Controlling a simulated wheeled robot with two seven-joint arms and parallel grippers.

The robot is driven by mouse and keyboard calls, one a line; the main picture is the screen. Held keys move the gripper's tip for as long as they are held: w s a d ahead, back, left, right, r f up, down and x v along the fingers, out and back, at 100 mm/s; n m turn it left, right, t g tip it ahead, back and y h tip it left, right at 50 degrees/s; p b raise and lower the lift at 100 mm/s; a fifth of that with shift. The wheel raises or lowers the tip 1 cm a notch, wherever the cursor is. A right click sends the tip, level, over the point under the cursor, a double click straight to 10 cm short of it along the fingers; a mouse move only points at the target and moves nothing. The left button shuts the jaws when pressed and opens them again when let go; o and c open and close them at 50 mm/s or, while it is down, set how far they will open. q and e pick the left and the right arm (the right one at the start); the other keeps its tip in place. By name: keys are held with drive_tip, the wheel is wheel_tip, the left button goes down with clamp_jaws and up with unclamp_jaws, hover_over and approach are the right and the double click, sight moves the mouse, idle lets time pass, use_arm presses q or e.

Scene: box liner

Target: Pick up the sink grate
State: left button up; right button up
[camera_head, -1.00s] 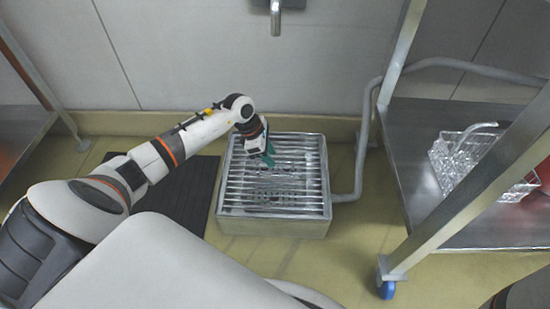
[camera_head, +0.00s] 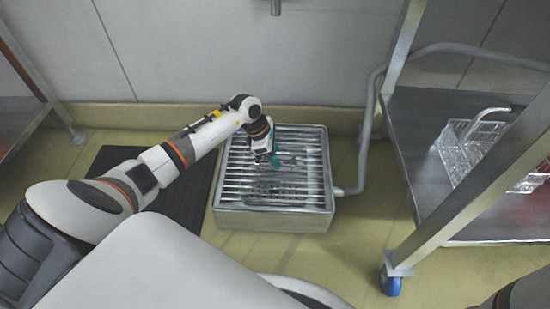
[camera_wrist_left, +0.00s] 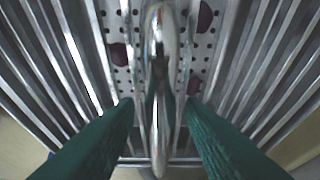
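The sink grate (camera_head: 233,182) is a set of metal bars lying on top of a low square metal floor sink (camera_head: 272,220) in the head view. Its bars also show in the left wrist view (camera_wrist_left: 62,60), with a shiny raised handle (camera_wrist_left: 158,60) along the middle. My left gripper (camera_head: 275,162) is over the middle of the grate. In the wrist view its two green fingers (camera_wrist_left: 160,118) are apart, one on each side of the handle, with gaps visible. Contact with the handle cannot be seen. My right gripper is not in view.
A perforated plate (camera_wrist_left: 122,72) with dark reddish bits lies under the bars. A dark mat (camera_head: 130,160) is left of the sink. A grey pipe (camera_head: 366,150) and a metal shelf (camera_head: 440,212) with a wire basket (camera_head: 470,145) are on the right. The wall is close behind.

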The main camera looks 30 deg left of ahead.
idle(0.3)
use_arm(q)
clamp_jaws()
idle(1.3)
